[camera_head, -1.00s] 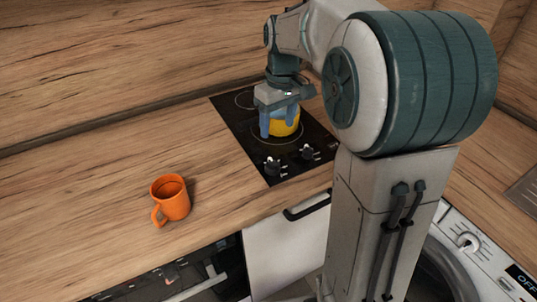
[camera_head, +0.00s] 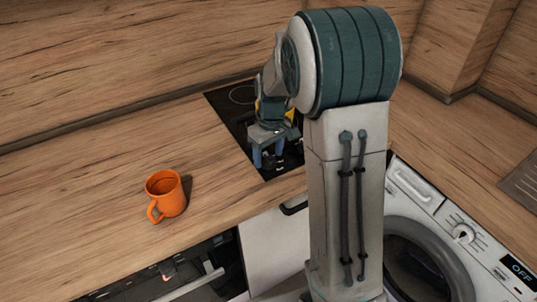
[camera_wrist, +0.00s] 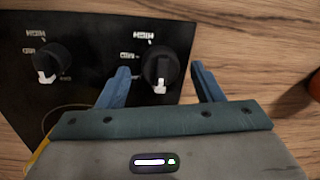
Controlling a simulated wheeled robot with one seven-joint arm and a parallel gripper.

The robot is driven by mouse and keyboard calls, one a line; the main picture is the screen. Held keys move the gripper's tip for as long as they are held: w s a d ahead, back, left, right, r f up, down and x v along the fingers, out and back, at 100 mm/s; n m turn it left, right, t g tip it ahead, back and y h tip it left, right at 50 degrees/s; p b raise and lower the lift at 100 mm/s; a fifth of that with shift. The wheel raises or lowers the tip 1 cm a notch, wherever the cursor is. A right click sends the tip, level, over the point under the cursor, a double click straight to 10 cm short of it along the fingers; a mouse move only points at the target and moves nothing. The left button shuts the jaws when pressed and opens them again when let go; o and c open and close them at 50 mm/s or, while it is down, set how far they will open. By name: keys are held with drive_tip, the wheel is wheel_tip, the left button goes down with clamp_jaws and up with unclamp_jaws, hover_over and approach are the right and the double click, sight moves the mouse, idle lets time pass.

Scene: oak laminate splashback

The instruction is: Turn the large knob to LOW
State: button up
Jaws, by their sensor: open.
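Two dark cooktop knobs show in the wrist view: one at the left (camera_wrist: 47,62) and one at the centre right (camera_wrist: 160,64). They look close in size there, so I cannot tell surely which is the large one. Each has a white pointer at its lower side; the small labels around them are too blurred to read. My gripper (camera_wrist: 160,70) is open, its two blue fingers on either side of the centre-right knob, apparently not touching it. In the head view my gripper (camera_head: 268,156) is at the cooktop's front, and my arm hides much of the knobs.
The black cooktop (camera_head: 228,103) is set in the wooden counter. A yellow pot (camera_head: 258,105) on it is mostly hidden by my arm. An orange mug (camera_head: 167,194) stands left of it, with clear counter around. A washing machine (camera_head: 425,205) is at the right.

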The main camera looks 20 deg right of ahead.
drive_tip(key=shift+f, duration=0.5)
drive_tip(key=shift+c, duration=0.3)
drive_tip(key=c, duration=0.9)
drive_tip(key=m, duration=0.5)
drive_tip(key=shift+r+b, duration=0.1)
drive_tip(key=shift+b, duration=0.2)
drive_tip(key=shift+s+m, duration=0.1)
drive_tip(key=shift+m, duration=2.3)
